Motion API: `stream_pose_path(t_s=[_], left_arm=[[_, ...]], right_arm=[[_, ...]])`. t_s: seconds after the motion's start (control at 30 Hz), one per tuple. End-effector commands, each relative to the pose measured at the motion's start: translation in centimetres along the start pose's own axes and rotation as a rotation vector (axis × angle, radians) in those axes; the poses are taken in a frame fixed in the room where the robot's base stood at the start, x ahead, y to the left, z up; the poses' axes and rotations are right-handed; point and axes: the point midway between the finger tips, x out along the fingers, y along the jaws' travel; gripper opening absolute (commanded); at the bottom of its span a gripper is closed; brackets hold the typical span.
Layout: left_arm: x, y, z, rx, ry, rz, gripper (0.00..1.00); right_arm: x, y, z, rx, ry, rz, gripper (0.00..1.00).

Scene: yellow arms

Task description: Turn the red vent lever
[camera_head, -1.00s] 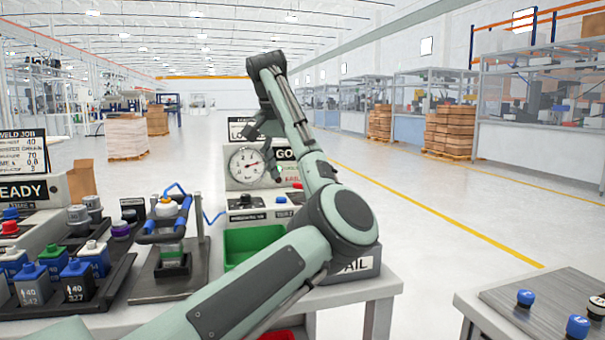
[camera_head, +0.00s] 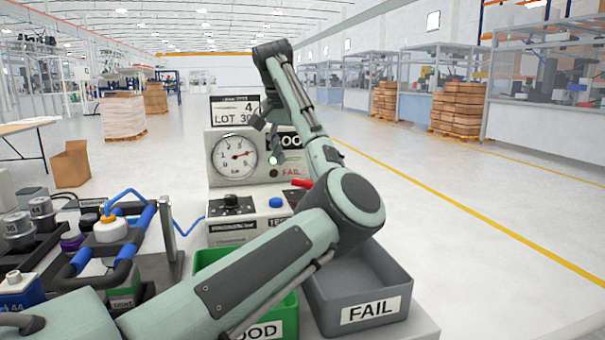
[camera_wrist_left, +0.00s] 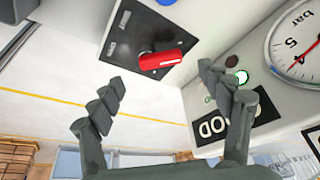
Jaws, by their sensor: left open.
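The red vent lever (camera_head: 301,184) shows in the head view as a small red bar at the right of the test unit's front, partly hidden behind my left arm. In the left wrist view the red lever (camera_wrist_left: 161,60) lies on a dark plate (camera_wrist_left: 135,35), ahead of the fingers and apart from them. My left gripper (camera_head: 268,142) hangs in front of the gauge unit, above the lever. In the left wrist view the left gripper (camera_wrist_left: 160,78) is open and empty, with the lever showing in the gap between its fingers. My right gripper is not in view.
A round pressure gauge (camera_head: 235,156) stands beside the gripper. A blue button (camera_head: 276,202) and black knob (camera_head: 231,201) sit on the low panel. A green bin (camera_head: 205,260) and grey FAIL bin (camera_head: 398,275) stand in front. Open floor lies right.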

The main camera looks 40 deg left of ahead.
Motion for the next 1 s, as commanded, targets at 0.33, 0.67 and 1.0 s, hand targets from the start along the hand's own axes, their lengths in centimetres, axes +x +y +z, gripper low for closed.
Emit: stream_pose_path(t_s=[0.33,0.67,1.0], left_arm=[[4.4,0.0,0.0,0.000,-0.001,0.001,0.78],[4.7,0.0,0.0,0.000,0.000,0.000,0.75],[4.7,0.0,0.0,0.000,0.000,0.000,0.33]], right_arm=[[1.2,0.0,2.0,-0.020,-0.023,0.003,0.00],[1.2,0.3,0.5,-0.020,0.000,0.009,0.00],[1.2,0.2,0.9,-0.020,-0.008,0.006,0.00]])
